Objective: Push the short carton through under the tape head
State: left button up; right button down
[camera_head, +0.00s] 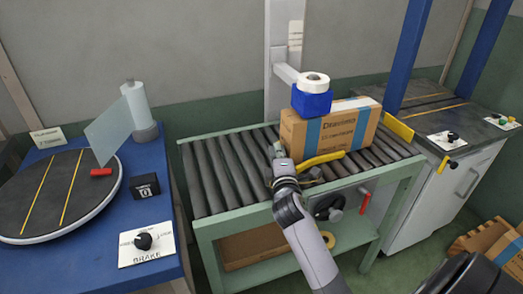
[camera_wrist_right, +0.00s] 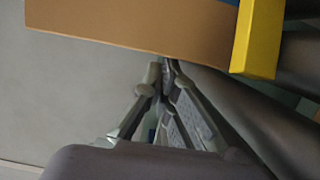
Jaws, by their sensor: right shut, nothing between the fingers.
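The short carton (camera_head: 345,130) is brown with a blue stripe and printed lettering. It sits upright on the roller conveyor (camera_head: 225,172), with its left part beneath the tape head (camera_head: 311,101), a blue block topped by a white tape roll. My right gripper (camera_head: 277,153) is shut and empty, low beside the carton's left end. In the right wrist view, the closed fingertips (camera_wrist_right: 162,66) lie close to the edge of the carton's brown face (camera_wrist_right: 130,28); I cannot tell whether they touch. My left gripper is not in view.
A yellow curved bar (camera_head: 320,159) lies along the carton's front, and a yellow guide (camera_head: 398,127) stands beyond its right end. A grey post (camera_head: 278,75) rises behind. A blue turntable bench (camera_head: 150,205) is left; a cabinet (camera_head: 440,190) is right. The conveyor's left rollers are clear.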

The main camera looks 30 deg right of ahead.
jog(key=shift+s+d, duration=0.1)
jog(key=shift+d, duration=0.25)
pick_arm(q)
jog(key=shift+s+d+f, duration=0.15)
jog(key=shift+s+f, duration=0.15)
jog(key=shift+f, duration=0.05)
pick_arm(e)
jog(key=shift+a, duration=0.1)
